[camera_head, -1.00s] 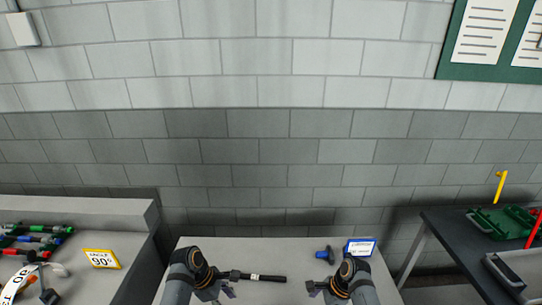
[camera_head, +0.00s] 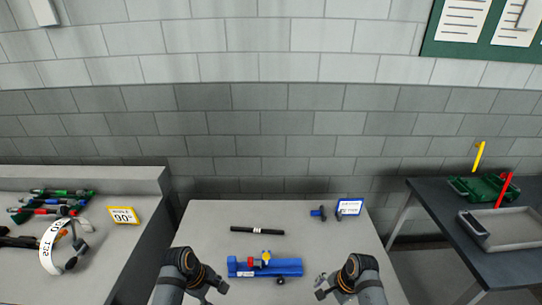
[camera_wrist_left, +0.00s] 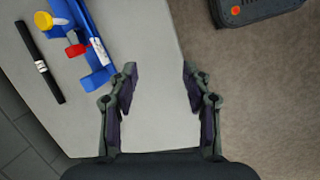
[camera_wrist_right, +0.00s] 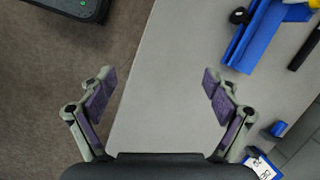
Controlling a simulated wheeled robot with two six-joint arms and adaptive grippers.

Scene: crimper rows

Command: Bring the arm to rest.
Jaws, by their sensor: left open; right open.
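My left gripper (camera_head: 217,290) is low at the left of the middle table, open and empty; the left wrist view shows its spread fingers (camera_wrist_left: 159,88) with nothing between them. My right gripper (camera_head: 322,287) is low at the right side of the same table, open and empty; its fingers (camera_wrist_right: 157,90) show apart in the right wrist view. A blue fixture (camera_head: 290,267) with a red part and a yellow knob lies on the table between the two grippers, touching neither. A black rod (camera_head: 257,231) with a pale label lies behind the fixture.
The grey middle table (camera_head: 210,220) also holds a small blue piece (camera_head: 318,213) and a blue-framed card (camera_head: 349,207) at its back right. A left bench (camera_head: 120,180) carries tools and a yellow 90° sign (camera_head: 123,215). A dark right table (camera_head: 425,196) bears a grey tray (camera_head: 512,222).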

